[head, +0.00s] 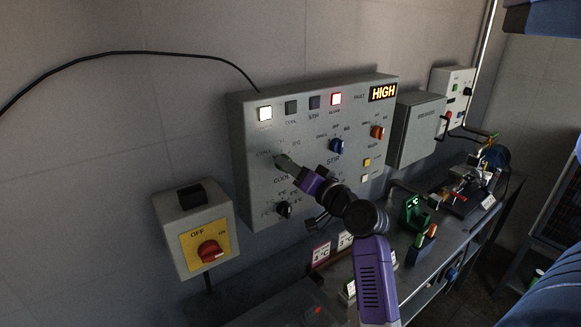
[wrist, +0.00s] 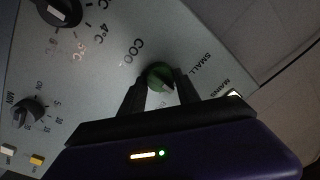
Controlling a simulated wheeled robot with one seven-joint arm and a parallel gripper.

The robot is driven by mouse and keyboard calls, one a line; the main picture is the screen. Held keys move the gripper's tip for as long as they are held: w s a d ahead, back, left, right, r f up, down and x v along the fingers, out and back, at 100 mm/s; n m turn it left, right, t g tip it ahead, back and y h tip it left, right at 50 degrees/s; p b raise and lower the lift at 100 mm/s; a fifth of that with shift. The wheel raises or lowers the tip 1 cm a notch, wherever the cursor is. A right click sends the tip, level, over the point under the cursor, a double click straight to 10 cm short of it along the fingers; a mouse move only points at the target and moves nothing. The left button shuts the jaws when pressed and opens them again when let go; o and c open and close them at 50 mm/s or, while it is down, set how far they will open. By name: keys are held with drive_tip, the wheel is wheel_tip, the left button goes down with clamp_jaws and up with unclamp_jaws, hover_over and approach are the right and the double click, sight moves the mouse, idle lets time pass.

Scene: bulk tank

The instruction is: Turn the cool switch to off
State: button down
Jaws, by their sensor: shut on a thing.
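The cool switch is a green knob (wrist: 159,72) on the grey control panel (head: 305,190), beside the printed word COOL. In the wrist view my gripper (wrist: 161,84) has one dark finger on each side of the knob and is shut on it. In the head view my gripper (head: 284,162) reaches the panel from the lower right, and its fingers hide the knob. I cannot tell which position the knob points to.
Below is a black temperature knob (head: 284,209). To the right are a blue stir knob (head: 337,146) and an orange knob (head: 377,132). A white lamp (head: 265,113) and a red lamp (head: 336,99) are lit; the display (head: 383,92) reads HIGH. A red rotary switch (head: 209,250) is lower left.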

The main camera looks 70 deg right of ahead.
drive_tip(key=c, duration=0.9)
unclamp_jaws()
drive_tip(key=b+v, duration=0.2)
drive_tip(key=v, duration=0.6)
